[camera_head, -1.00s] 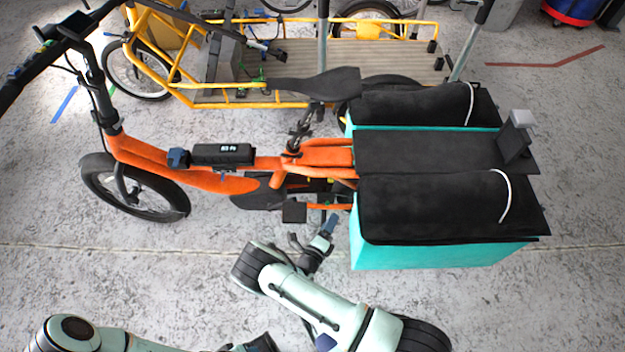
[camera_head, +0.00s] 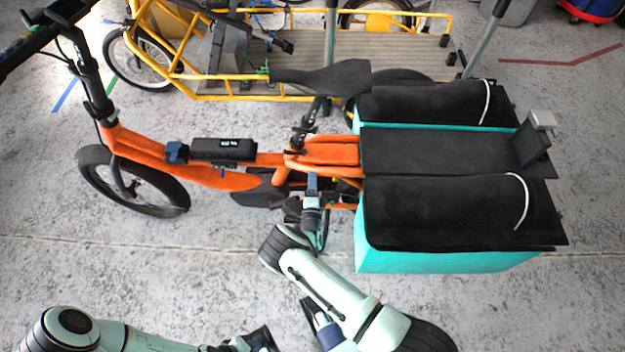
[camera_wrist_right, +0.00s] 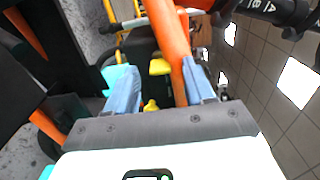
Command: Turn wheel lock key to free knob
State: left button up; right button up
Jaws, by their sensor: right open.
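The orange cargo bike (camera_head: 205,177) stands across the head view. My right gripper (camera_head: 312,183) reaches its rear frame, below the saddle and just left of the near teal pannier. In the right wrist view, the right gripper's two blue fingers (camera_wrist_right: 160,88) are apart. An orange frame tube (camera_wrist_right: 170,40) runs down between them. A small yellow part (camera_wrist_right: 160,67) sits beside the tube, and another yellow piece (camera_wrist_right: 151,105) shows lower between the fingers. I cannot tell which is the lock key. The lock and knob are not clear in the head view. My left gripper is mostly cut off at the bottom edge.
The near teal pannier (camera_head: 440,262) with its black cover stands close right of the right gripper. The black saddle (camera_head: 325,77) overhangs the rear frame. A yellow cargo bike (camera_head: 225,97) stands behind. The floor at the front left is clear.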

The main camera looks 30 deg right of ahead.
jog(key=shift+x, duration=0.95)
grip_shut()
jog(key=shift+m, duration=0.4)
jog(key=m+p, duration=0.1)
jog(key=m, duration=1.6)
jog(key=shift+s+p, duration=0.1)
jog(key=shift+p, duration=0.3)
jog(key=shift+f+m, duration=0.1)
jog(key=shift+m, duration=0.2)
